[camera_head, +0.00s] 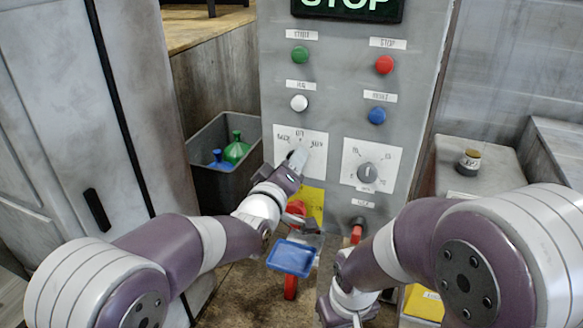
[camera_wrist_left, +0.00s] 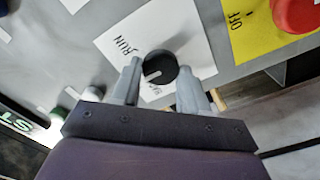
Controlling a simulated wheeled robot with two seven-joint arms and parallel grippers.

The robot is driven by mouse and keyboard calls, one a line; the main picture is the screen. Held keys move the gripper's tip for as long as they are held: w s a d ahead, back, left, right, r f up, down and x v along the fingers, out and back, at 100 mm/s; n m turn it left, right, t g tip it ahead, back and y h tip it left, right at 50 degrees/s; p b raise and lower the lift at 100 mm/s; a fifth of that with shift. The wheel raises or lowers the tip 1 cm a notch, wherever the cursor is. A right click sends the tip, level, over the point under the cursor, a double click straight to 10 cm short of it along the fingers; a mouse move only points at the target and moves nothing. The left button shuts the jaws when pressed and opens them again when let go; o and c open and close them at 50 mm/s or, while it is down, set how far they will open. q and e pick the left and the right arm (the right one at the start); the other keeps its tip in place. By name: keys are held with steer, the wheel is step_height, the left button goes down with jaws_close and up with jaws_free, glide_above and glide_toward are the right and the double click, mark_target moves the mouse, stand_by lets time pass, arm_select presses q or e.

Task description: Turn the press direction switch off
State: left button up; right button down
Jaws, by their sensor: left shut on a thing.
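The press direction switch is a round black knob (camera_wrist_left: 160,68) with a white pointer line, on a white label plate (camera_head: 315,145) on the grey panel. In the head view the knob is hidden behind my left gripper (camera_head: 297,157). In the left wrist view the fingers of my left gripper (camera_wrist_left: 165,85) stand on either side of the knob, shut on it. The pointer line points to the lower left there; I cannot tell surely which mark it meets. My right arm reaches to the bottom edge of the head view, where its fingers are not clear.
A second dial (camera_head: 367,172) sits right of the switch. Green (camera_head: 300,53), red (camera_head: 384,65), white (camera_head: 299,103) and blue (camera_head: 377,116) buttons are above. A grey bin (camera_head: 205,190) stands left.

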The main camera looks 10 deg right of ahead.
arm_select(q)
steer(key=shift+r, duration=0.15)
steer(key=o, duration=1)
steer(key=shift+a, duration=0.1)
steer(key=b+v, duration=0.4)
steer(key=v, duration=0.8)
steer(key=shift+s+a, duration=0.2)
steer(key=shift+s, duration=0.05)
